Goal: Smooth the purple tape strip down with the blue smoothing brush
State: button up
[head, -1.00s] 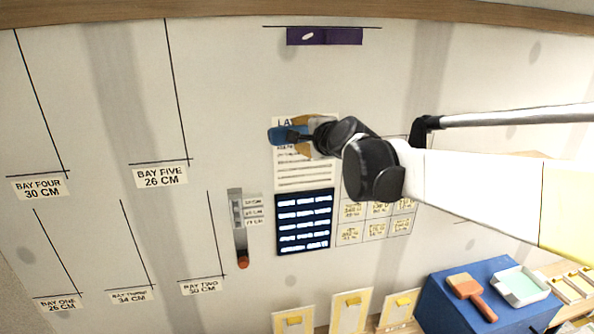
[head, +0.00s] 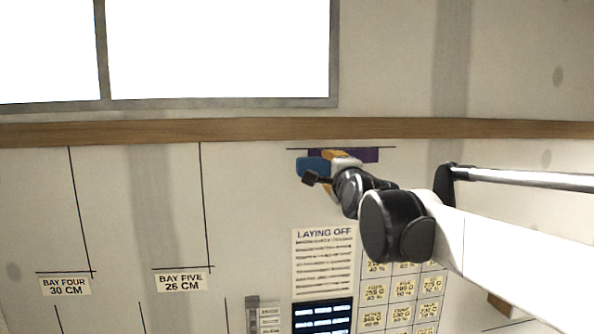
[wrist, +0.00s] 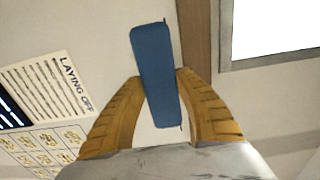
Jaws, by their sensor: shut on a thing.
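The blue smoothing brush (head: 312,166) is held in my gripper (head: 332,162), up against or close to the wall near its top. The purple tape strip (head: 366,155) lies flat under a black line just below the wooden rail. The brush and gripper cover part of its left side. In the wrist view, the orange fingers of my gripper (wrist: 160,82) are shut on the blue brush (wrist: 155,65), which stands lengthwise between them. The strip cannot be made out there. I cannot tell whether the brush touches the strip.
A wooden rail (head: 200,130) runs above the strip, with a bright window (head: 215,50) above it. Below hang the LAYING OFF sheet (head: 323,265), a dark panel (head: 322,317) and a grid of cards (head: 400,290). Bay labels (head: 182,283) are at the left.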

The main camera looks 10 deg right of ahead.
jog(key=shift+w, duration=3.25)
jog(key=shift+w, duration=1.2)
jog(key=shift+a, duration=0.1)
dwell(0.9)
